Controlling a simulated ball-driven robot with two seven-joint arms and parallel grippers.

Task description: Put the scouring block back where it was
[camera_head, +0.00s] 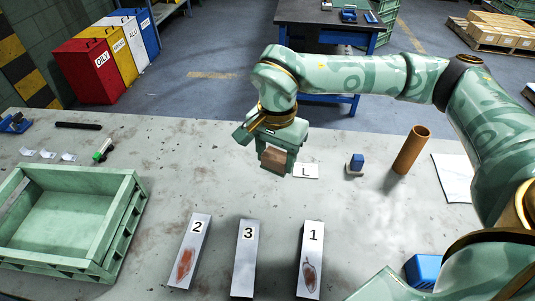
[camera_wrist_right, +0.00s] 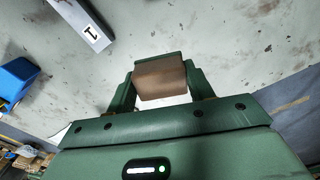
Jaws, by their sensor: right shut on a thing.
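My right gripper (camera_head: 274,164) is shut on the scouring block (camera_head: 273,158), a brown block held near the middle of the table, just left of a white card marked L (camera_head: 306,171). In the right wrist view the block (camera_wrist_right: 160,77) sits between the two green fingers of the gripper (camera_wrist_right: 160,84). I cannot tell how far the block is above the table. Grey metal plates marked 2 (camera_head: 197,232), 3 (camera_head: 246,259) and 1 (camera_head: 312,256) lie nearer the front. Plates 2 and 1 carry reddish-brown patches. My left gripper is not in view.
A green crate (camera_head: 130,205) stands at the left. Right of the card are a small blue-topped block (camera_head: 356,162), an upright brown tube (camera_head: 412,150) and a white sheet (camera_head: 454,178). A blue object (camera_head: 423,269) is at front right. Table between the crate and the card is clear.

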